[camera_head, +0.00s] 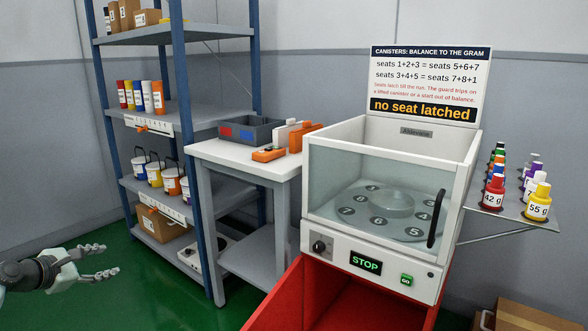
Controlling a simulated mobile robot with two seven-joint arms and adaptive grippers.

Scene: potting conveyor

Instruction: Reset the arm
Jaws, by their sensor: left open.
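My left gripper (97,261) is at the lower left of the head view, open, with its fingers apart and nothing between them. Its arm comes in from the left edge. It is in front of the shelf rack and clear of it, over the green floor. My right gripper is not in this view.
A blue-post rack (200,35) with pails, bottles and boxes stands at the left. A white table (240,155) holds a grey bin (250,131). A white machine (372,258) with a glass front sits centre right. A side shelf (512,212) holds several canisters. Green floor (160,300) is open.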

